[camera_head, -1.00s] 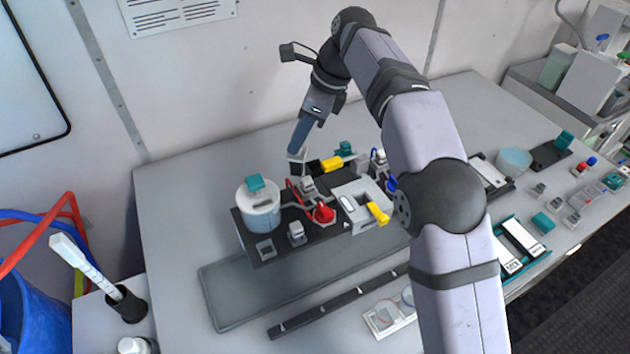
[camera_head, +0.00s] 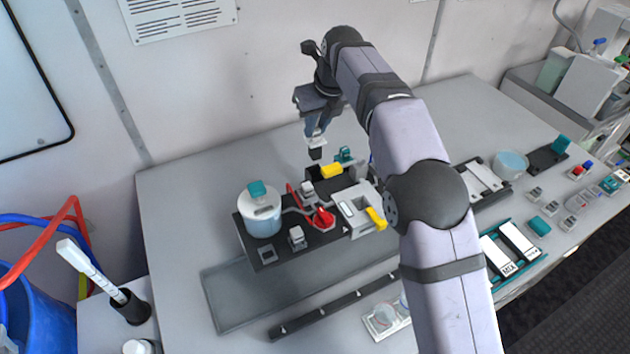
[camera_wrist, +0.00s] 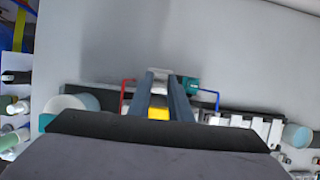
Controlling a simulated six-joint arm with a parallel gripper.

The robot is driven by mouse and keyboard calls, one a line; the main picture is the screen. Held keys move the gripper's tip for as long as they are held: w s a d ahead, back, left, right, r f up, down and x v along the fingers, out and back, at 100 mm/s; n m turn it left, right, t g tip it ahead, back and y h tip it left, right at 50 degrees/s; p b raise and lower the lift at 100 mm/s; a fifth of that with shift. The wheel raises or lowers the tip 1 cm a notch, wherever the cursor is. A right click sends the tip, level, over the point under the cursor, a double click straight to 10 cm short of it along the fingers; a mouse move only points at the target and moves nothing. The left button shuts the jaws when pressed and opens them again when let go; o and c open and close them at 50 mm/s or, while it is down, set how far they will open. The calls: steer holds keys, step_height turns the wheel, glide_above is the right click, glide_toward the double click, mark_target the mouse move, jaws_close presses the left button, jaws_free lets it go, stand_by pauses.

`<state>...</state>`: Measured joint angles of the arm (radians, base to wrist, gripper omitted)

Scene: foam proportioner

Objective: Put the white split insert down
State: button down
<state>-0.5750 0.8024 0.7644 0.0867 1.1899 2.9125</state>
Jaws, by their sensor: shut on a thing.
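My gripper (camera_head: 317,134) is above the back edge of the foam proportioner assembly, pointing down. It is shut on a small white piece, the white split insert (camera_head: 318,142), which shows pale at the fingertips with a dark part under it. In the wrist view, the two fingers of my gripper (camera_wrist: 160,78) reach away from the camera, with the white insert (camera_wrist: 159,71) between their tips. The insert's split and lower end are too small to make out. The insert appears clear of the assembly's dark base (camera_head: 262,254).
A lidded pot (camera_head: 260,212), a red knob (camera_head: 322,219) and a yellow block (camera_head: 331,171) crowd the base. A teal piece (camera_head: 345,154) stands behind. A grey mat (camera_head: 235,300) lies in front. The bench left of the assembly is bare.

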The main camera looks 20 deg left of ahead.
mark_target(317, 156)
steer(key=shift+f+p, duration=1.25)
steer(key=shift+f, duration=3.7)
steer(key=shift+f, duration=0.15)
steer(key=c, duration=1.6)
jaws_free()
